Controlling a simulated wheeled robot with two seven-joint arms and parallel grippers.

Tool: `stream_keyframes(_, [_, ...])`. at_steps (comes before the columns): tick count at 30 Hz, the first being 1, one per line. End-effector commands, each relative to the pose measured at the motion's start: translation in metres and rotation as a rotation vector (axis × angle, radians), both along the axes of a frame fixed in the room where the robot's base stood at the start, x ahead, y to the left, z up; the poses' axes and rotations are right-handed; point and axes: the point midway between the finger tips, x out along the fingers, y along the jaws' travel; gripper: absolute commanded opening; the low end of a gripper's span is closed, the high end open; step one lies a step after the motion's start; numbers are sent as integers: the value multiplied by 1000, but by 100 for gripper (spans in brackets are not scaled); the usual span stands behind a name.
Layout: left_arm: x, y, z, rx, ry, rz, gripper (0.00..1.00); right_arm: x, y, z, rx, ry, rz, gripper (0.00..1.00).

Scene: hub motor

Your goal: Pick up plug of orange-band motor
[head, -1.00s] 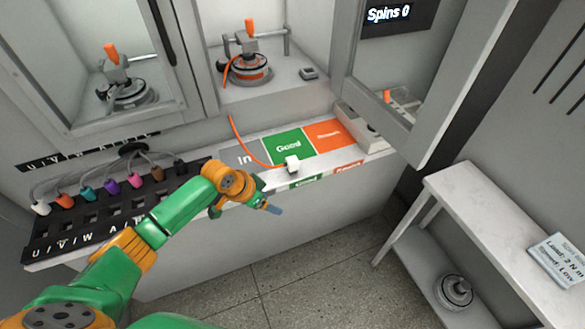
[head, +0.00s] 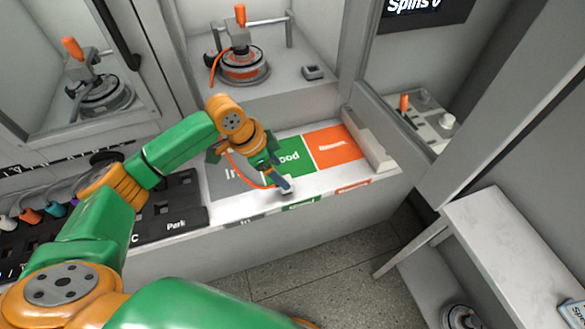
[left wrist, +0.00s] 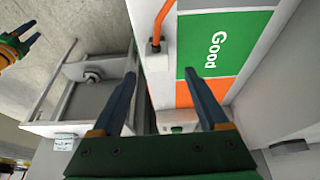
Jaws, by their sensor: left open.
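The orange-band motor (head: 243,66) stands on its fixture in the middle bay at the back. My right gripper (left wrist: 29,40) shows at that view's left edge, fingers apart.
A black socket strip (head: 165,215) with several coloured plugs lies on the counter at left. The orange area (head: 333,147) right of Good is clear. A door panel (head: 455,130) and a white shelf (head: 500,240) stand at right.

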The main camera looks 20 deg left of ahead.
Motion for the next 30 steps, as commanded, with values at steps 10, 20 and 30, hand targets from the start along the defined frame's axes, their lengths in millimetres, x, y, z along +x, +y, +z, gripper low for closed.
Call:
stream_keyframes(10, [17,-14,-57,-1,1,1,78,-6,0,0,-1,11,0,50])
stream_keyframes(20, [18,-15,-60,1,-1,1,56,-5,0,0,-1,9,0,50])
stream_keyframes(30, [18,-15,-60,1,-1,1,0,-4,0,0,-1,8,0,50])
